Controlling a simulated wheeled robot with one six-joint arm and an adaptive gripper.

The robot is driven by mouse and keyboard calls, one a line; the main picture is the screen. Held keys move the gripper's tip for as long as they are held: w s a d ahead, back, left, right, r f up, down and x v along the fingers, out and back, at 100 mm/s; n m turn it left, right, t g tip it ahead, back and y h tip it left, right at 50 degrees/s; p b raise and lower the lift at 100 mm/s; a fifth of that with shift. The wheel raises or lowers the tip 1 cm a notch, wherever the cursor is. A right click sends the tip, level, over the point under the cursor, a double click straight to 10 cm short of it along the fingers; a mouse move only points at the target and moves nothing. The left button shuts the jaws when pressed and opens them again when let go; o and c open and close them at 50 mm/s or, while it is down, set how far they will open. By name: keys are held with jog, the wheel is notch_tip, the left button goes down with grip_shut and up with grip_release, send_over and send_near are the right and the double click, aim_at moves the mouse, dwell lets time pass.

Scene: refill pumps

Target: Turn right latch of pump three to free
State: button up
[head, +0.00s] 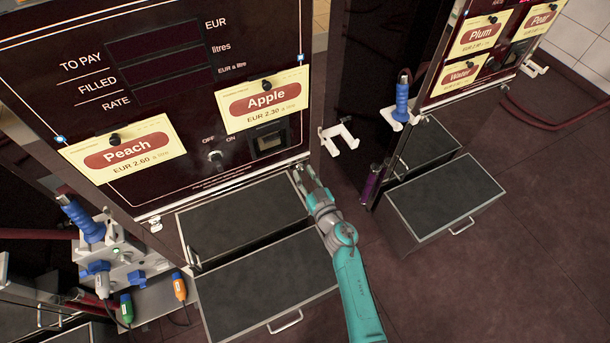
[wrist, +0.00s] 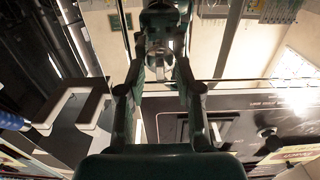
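The dark pump panel (head: 190,55) with Peach and Apple labels fills the left of the head view. No pump number is readable on it. A small metal latch (head: 155,224) sits at its lower left corner. At the lower right corner, the right latch is mostly hidden by my gripper (head: 306,177), which reaches up to that corner. In the wrist view my gripper (wrist: 161,72) has its fingers apart, with a small silver part (wrist: 159,58) showing between or just beyond the tips. I cannot tell whether they touch it, nor which way the latch is turned.
A white hook holder (head: 340,137) sticks out right of the panel, also large in the wrist view (wrist: 68,108). Another pump (head: 480,50) stands at the right. Nozzles (head: 85,220) are at lower left.

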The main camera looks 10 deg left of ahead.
grip_shut()
jog(key=shift+n, duration=0.3)
jog(key=n, duration=0.4)
jog(key=shift+a, duration=0.1)
jog(key=n, duration=0.5)
jog(key=shift+s, duration=0.1)
jog(key=n, duration=0.4)
jog(key=shift+f, duration=0.1)
jog(key=shift+a+f+n, duration=0.1)
jog(key=shift+n, duration=2)
